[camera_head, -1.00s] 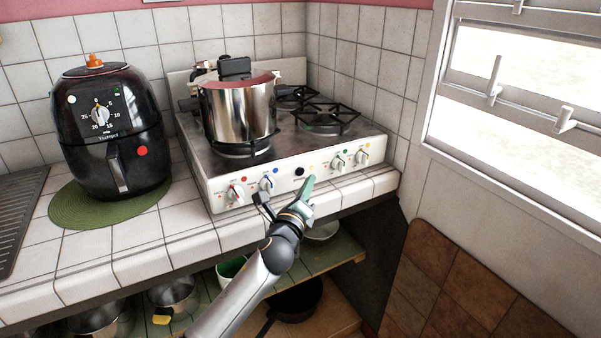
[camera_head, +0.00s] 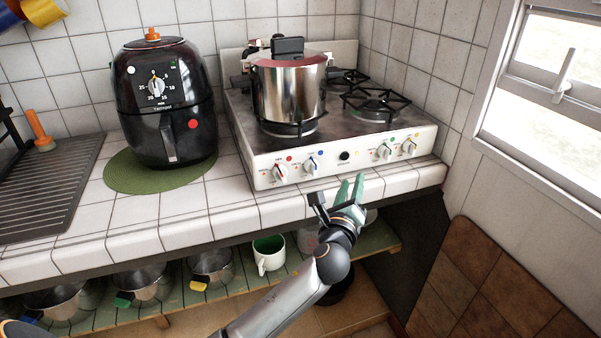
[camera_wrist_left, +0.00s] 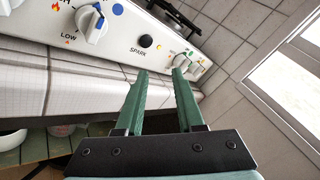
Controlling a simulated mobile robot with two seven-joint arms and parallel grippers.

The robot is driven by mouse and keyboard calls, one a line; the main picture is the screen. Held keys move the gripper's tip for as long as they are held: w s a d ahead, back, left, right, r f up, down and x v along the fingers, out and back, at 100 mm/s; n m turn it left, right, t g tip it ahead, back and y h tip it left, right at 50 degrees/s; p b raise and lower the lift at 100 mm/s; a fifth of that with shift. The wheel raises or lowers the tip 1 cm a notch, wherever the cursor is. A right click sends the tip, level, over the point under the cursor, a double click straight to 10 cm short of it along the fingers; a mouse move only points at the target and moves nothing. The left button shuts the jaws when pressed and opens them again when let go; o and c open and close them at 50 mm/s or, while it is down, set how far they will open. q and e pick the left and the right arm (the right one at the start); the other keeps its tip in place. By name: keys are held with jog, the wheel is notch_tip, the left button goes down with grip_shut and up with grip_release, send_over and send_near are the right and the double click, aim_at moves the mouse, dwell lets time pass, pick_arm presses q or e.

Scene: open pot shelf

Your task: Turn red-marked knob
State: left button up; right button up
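The red-marked knob (camera_head: 280,173) is a white knob at the left end of the stove's front panel, with a red dot above it. A blue-dotted knob (camera_head: 312,165) is just right of it and also shows in the left wrist view (camera_wrist_left: 92,24). My left gripper (camera_head: 352,180) is in front of the counter edge, below the black spark button (camera_head: 344,156) and to the right of the red-marked knob, apart from it. Its green fingers (camera_wrist_left: 160,74) are open with nothing between them. My right gripper is not in view.
A steel pot (camera_head: 287,92) stands on the stove (camera_head: 232,108). A black air fryer (camera_head: 164,105) sits on a green mat (camera_head: 122,176) to the left. The tiled counter edge (camera_head: 225,220) lies below the panel. A lower shelf (camera_head: 225,290) holds pots and a mug (camera_head: 268,254).

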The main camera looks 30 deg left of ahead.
aim_at(283, 178)
pick_arm(q)
jog(key=o, duration=0.5)
jog(key=s+a+n+g+y, duration=0.1)
jog(key=s+a+g+y, duration=0.1)
jog(key=s, duration=0.4)
jog(key=s+a+n+g+y, duration=0.2)
jog(key=s+g+y, duration=0.2)
jog(key=s+y, duration=0.3)
jog(key=shift+s+a+r+y, duration=0.2)
jog(key=shift+a+y, duration=0.1)
jog(key=x, duration=1.2)
jog(key=shift+s, duration=0.15)
grip_shut()
